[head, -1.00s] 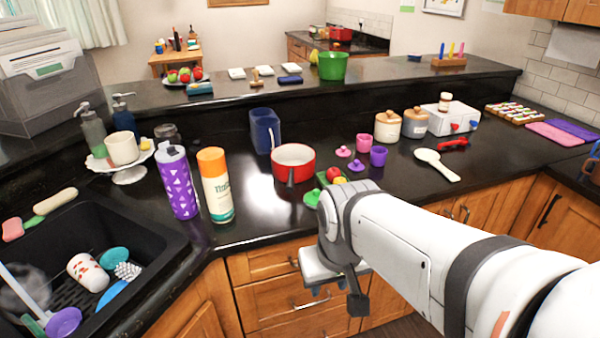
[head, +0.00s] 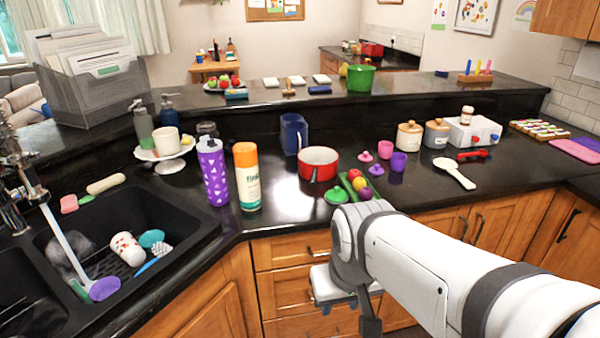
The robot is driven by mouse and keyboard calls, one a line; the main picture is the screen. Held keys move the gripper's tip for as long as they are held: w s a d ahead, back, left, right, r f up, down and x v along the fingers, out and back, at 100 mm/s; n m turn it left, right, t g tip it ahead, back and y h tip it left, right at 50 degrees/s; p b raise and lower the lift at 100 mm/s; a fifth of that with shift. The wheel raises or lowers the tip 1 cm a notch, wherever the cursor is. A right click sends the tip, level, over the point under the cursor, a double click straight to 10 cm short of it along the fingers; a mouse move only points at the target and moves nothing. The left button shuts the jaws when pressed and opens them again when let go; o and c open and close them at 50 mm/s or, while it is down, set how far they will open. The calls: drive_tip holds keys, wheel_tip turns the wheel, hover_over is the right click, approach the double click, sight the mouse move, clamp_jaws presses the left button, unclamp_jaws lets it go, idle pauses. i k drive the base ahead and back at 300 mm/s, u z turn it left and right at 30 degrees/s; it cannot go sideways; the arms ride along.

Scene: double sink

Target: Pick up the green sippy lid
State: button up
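The green sippy lid (head: 336,195) lies on the black counter near its front edge, left of a green board (head: 349,188) with several small fruits. A pink lid (head: 366,156) and a purple lid (head: 376,170) lie behind the board, beside a pink cup (head: 385,149) and a purple cup (head: 398,162). My gripper (head: 345,310) hangs in front of the drawers, below the counter edge and lower in the picture than the green lid. It is apart from the lid. Its fingers are small and partly hidden by my wrist, so their opening is unclear.
A red pot (head: 318,164) stands behind the green lid. An orange-capped bottle (head: 247,177) and a purple tumbler (head: 213,172) stand to the left, near the sink (head: 120,250). A white spoon (head: 455,173) lies to the right. The counter between bottle and lid is clear.

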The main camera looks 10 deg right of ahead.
sight(336, 196)
drive_tip(key=i, duration=0.85)
drive_tip(key=z, duration=0.05)
